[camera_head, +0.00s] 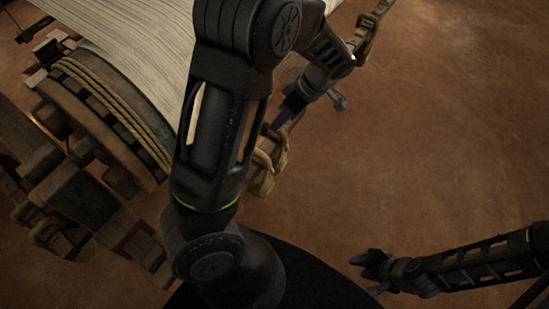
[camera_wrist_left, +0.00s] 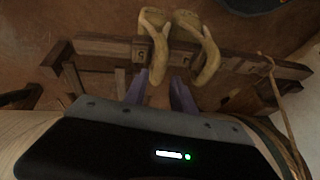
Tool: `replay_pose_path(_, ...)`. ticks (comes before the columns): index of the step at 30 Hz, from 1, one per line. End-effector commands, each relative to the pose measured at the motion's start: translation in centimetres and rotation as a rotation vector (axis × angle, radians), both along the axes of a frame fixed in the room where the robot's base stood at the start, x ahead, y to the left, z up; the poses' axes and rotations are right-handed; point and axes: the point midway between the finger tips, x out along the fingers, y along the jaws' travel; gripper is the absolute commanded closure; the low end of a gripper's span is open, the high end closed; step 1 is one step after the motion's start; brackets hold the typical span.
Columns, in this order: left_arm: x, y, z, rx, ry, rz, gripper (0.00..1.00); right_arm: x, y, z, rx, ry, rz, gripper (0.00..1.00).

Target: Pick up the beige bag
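A yellowish-beige looped, bag-like thing (camera_head: 265,176) hangs from the loom's wooden side, below my left gripper in the head view. In the left wrist view it shows as two curved beige loops (camera_wrist_left: 207,56) draped over a wooden bar. I cannot tell for sure that it is the bag. My left gripper (camera_head: 283,117) is close to it. In the left wrist view the purple fingers (camera_wrist_left: 160,92) are apart, just short of the bar, with nothing clearly held between them. My right gripper (camera_head: 372,272) is open and empty, low on the right, far from the loops.
The wooden loom bar (camera_wrist_left: 105,48) runs across the left wrist view. Pale warp cloth (camera_head: 140,45) and a roped wooden roller (camera_head: 110,115) fill the upper left. The brown floor on the right is clear.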

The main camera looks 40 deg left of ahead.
Motion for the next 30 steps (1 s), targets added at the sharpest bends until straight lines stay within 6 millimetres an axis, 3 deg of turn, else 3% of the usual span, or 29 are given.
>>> replay_pose_path(11, -0.1, 0.2, -0.5, -0.001, -0.001, 0.0, 0.69, 0.0, 0.0, 0.0, 0.0, 0.0, 0.0, 0.64)
replay_pose_path(21, -1.0, 1.7, -4.5, -0.001, 0.001, 0.0, 0.69, 0.0, 0.0, -0.1, 0.0, 0.0, 0.0, 0.64)
replay_pose_path(30, -1.0, 1.9, -5.0, -0.001, -0.001, -0.001, 0.69, 0.0, 0.0, -0.1, 0.0, 0.0, 0.0, 0.64)
